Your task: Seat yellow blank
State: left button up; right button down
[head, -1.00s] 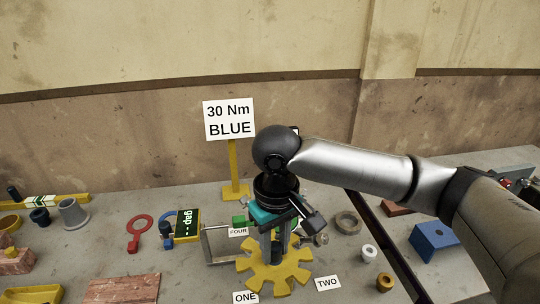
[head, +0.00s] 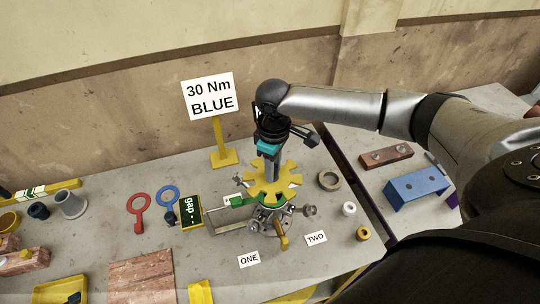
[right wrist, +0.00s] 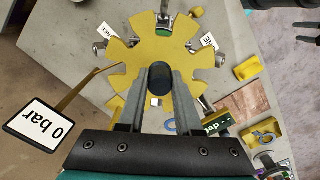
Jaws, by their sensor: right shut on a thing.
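The yellow blank, a toothed disc with slots around its rim (head: 273,188), is level or nearly so over the pipe flange fixture (head: 270,217) in the head view. My right gripper (head: 271,172) points down, shut on the dark upright stem (right wrist: 160,78) at the disc's middle. In the right wrist view the blank (right wrist: 153,45) spreads beyond both fingertips. Green flange edges and swing bolts show beneath and around it. The blank hides the flange's middle, and I cannot tell whether it touches the flange. My left gripper is out of view.
A 30 Nm BLUE sign (head: 209,97) on a yellow post stands behind left. Red (head: 139,208) and blue ring tools and a gap gauge (head: 190,211) lie left.

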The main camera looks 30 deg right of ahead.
aim_at(273, 184)
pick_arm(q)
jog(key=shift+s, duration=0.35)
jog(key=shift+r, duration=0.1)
pick_arm(e)
jog(key=shift+s, duration=0.1)
jog(key=shift+f+b, duration=0.95)
jog(key=shift+f, duration=1.95)
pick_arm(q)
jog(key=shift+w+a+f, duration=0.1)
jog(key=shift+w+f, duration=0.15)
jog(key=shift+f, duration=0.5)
pick_arm(e)
jog(key=shift+f, duration=0.4)
pick_arm(q)
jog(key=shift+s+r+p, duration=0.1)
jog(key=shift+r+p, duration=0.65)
jog(key=shift+p, duration=0.25)
pick_arm(e)
jog(key=shift+f, duration=0.15)
